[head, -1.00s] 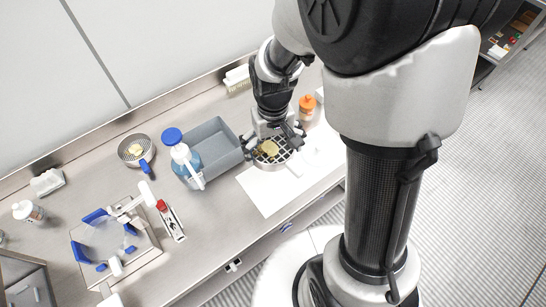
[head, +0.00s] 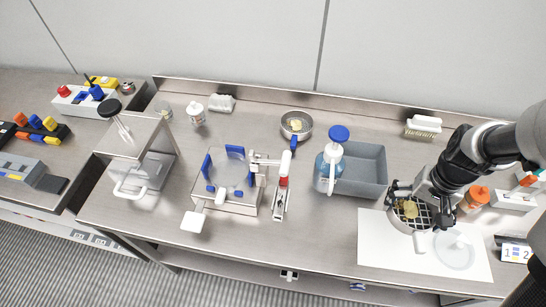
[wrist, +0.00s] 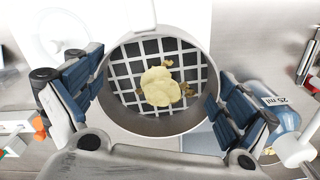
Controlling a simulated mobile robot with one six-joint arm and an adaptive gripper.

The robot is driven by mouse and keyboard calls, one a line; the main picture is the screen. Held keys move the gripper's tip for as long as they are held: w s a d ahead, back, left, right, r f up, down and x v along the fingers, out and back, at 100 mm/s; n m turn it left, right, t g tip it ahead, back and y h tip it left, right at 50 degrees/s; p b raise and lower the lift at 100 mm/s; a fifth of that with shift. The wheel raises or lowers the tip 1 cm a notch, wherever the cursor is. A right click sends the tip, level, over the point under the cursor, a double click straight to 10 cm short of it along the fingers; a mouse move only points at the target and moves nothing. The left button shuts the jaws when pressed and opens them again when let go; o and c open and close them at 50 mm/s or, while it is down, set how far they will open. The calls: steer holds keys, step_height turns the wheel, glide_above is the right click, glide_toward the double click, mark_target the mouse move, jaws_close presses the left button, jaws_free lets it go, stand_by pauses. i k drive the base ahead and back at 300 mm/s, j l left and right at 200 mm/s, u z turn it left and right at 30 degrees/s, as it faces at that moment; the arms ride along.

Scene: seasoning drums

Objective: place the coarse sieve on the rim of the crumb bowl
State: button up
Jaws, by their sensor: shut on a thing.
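The coarse sieve (head: 403,223) is a round metal ring with a wide square grid and a pale stub handle. A yellow lump (wrist: 160,86) and brown bits lie on its grid. My gripper (head: 420,206) is around the sieve, one finger on each side of the ring; in the wrist view the sieve (wrist: 128,68) sits between the blue pads. It is over the left part of a white sheet; its height above it is unclear. A pale round dish with a central knob (head: 456,252) lies to its right. I cannot tell which thing is the crumb bowl.
A grey bin (head: 372,165) and a blue pump bottle (head: 328,172) stand left of the sieve. An orange-capped jar (head: 474,200) is close right of my gripper. A blue-handled pan (head: 296,124) stands further back. The white sheet's front (head: 385,258) is bare.

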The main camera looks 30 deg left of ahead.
mark_target(226, 176)
steer(key=k+j+z, duration=0.1)
steer(key=j, duration=0.35)
steer(key=k+j+z, duration=0.1)
steer(key=k+j, duration=0.25)
steer(key=k+j+z, duration=0.1)
steer(key=k+j, duration=0.15)
steer(key=j, duration=0.25)
steer(key=k+j, duration=0.3)
steer(key=i+j+z, duration=0.05)
steer(key=j, duration=0.05)
